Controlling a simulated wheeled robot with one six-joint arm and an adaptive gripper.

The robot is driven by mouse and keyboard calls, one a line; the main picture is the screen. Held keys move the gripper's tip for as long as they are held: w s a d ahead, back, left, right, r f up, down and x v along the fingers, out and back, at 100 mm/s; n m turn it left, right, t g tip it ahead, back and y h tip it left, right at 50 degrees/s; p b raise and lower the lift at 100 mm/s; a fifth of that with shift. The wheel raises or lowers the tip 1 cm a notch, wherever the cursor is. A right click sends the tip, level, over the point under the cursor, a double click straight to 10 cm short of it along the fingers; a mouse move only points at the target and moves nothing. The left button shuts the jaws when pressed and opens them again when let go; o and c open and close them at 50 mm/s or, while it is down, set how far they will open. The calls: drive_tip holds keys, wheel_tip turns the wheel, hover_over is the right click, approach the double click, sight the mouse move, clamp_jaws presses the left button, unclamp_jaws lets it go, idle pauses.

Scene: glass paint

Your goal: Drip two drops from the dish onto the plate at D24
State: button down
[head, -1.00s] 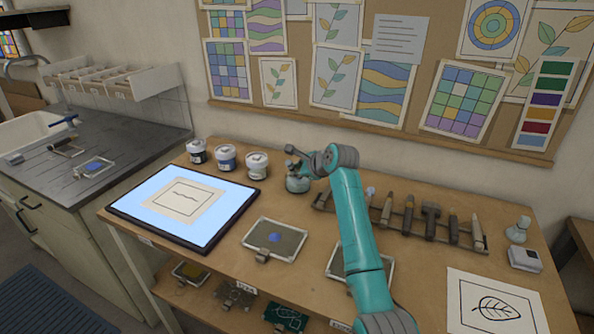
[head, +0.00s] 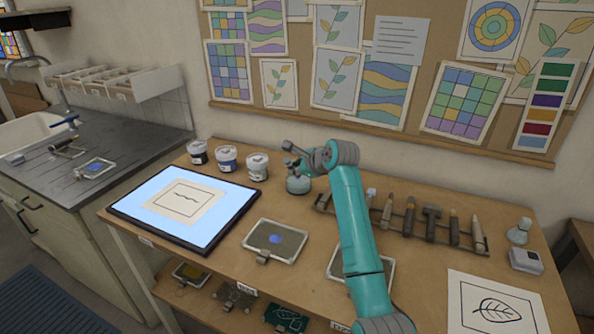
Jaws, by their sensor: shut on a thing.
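A small round grey-green glass dish (head: 299,185) stands on the wooden bench behind the middle. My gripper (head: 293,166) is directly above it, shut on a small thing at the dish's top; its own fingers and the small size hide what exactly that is. A framed glass plate (head: 292,247) with a blue spot near its middle lies in front of the dish, with a clip at its front edge. A second framed plate (head: 387,284) lies to its right, mostly hidden under my teal arm. I cannot read any label as D24.
Several lidded jars (head: 227,158) stand left of the dish. A lit light pad (head: 226,213) lies front left. A tool rack (head: 421,230) is behind my arm on the right. A leaf drawing (head: 492,307) lies front right. Another plate (head: 95,168) is on the dark counter.

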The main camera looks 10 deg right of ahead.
drive_tip(key=shift+s+a+r, duration=0.2)
drive_tip(key=shift+r, duration=0.2)
drive_tip(key=shift+s+a+r, duration=0.15)
drive_tip(key=shift+s+r, duration=0.05)
drive_tip(key=shift+r, duration=0.15)
drive_tip(key=shift+r, duration=0.1)
wheel_tip(320, 180, up, 4)
drive_tip(key=shift+r, duration=0.15)
idle(0.4)
